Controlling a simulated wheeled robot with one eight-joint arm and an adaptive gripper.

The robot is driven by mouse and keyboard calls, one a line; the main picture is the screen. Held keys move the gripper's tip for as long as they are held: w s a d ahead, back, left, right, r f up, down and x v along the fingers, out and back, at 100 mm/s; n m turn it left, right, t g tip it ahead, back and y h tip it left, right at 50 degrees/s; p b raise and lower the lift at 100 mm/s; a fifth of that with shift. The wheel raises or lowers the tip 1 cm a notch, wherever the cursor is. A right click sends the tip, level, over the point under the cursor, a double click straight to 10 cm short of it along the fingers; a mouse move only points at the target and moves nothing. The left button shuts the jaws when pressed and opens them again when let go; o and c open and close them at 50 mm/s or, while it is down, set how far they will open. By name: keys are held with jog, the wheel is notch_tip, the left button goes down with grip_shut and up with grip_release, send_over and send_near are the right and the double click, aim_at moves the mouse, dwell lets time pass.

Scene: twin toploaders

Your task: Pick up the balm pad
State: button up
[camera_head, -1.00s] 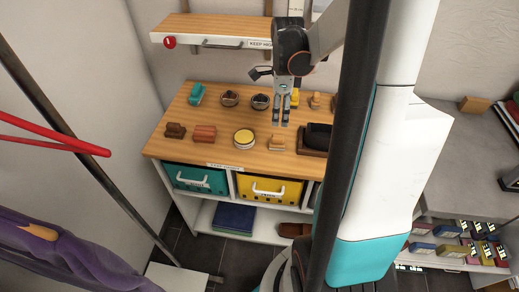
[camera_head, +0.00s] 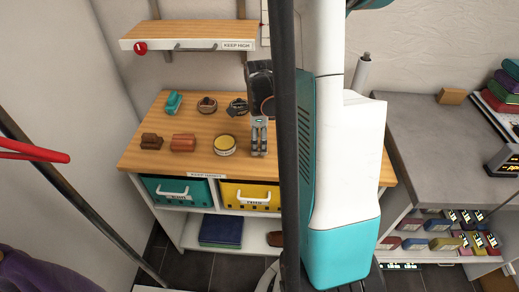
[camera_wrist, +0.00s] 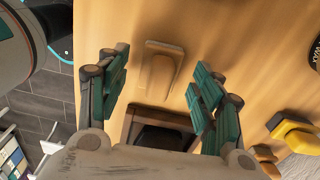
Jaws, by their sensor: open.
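A tan wooden pad (camera_wrist: 158,72) with a raised grip lies on the wooden counter in the wrist view. It seems to be the balm pad, though no label shows. My gripper (camera_head: 259,152) points down at the counter, right of a round yellow-topped tin (camera_head: 225,145) in the head view. In the wrist view its teal-padded fingers stand apart and empty, one on each side of the pad and apart from it in the picture. How high they are above the counter is hard to tell. In the head view my gripper and column hide the pad.
Brown brushes (camera_head: 184,142), a teal item (camera_head: 173,102) and round brushes (camera_head: 207,105) stand left on the counter (camera_head: 150,161). A dark framed tray (camera_wrist: 128,130) lies close to the pad, and a yellow-black block (camera_wrist: 292,131) stands right. A shelf (camera_head: 190,33) hangs above.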

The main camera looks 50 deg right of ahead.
aim_at(259, 139)
jog(key=shift+f, duration=0.9)
jog(key=shift+r, duration=0.1)
jog(key=c, duration=1.1)
notch_tip(259, 139, up, 20)
jog(key=p, duration=0.6)
jog(key=shift+p, duration=0.3)
jog(key=o, duration=0.4)
jog(key=c, duration=0.3)
